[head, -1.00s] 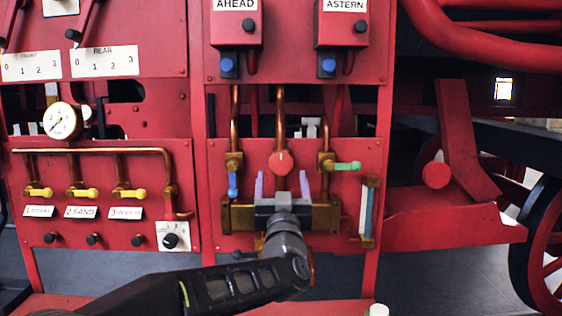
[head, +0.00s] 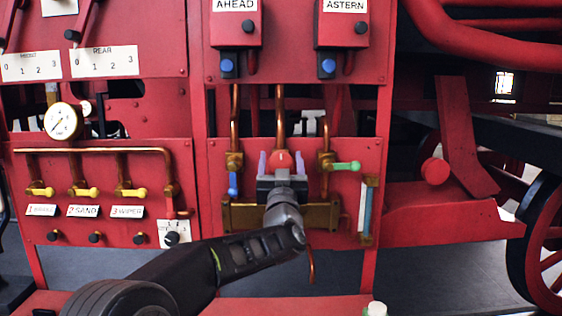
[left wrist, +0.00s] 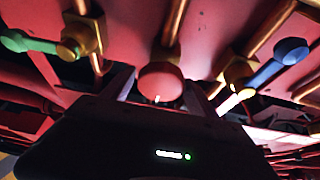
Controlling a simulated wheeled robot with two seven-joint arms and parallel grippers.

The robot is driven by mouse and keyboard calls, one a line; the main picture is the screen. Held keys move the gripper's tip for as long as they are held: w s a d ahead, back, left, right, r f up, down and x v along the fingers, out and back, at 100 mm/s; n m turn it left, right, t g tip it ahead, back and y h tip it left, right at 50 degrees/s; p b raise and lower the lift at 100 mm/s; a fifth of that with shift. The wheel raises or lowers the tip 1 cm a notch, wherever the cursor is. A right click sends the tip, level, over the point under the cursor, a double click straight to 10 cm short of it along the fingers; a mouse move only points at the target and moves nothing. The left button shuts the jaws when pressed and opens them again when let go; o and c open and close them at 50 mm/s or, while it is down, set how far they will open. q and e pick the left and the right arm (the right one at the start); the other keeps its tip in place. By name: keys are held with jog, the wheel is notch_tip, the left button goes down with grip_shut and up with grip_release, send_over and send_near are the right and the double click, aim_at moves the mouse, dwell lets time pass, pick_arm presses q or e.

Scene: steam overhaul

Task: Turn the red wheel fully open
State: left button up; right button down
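The red wheel (head: 284,160) is a round red knob with a small white mark at its top, on the red panel below the middle copper pipe. It also shows in the left wrist view (left wrist: 160,82), between my fingers. My left gripper (head: 282,163) is open, one lilac finger on each side of the wheel. I cannot tell whether the fingers touch it. The gripper body hides the wheel's lower part in the head view. My right gripper is not in view.
A blue-handled valve (head: 233,182) is left of the wheel and a green-handled valve (head: 343,166) is right of it. A brass bracket (head: 322,215) and a sight glass (head: 366,208) are close by. Copper pipes run above.

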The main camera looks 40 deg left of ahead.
pick_arm(q)
jog(key=c, duration=1.1)
jog(key=shift+c, duration=0.2)
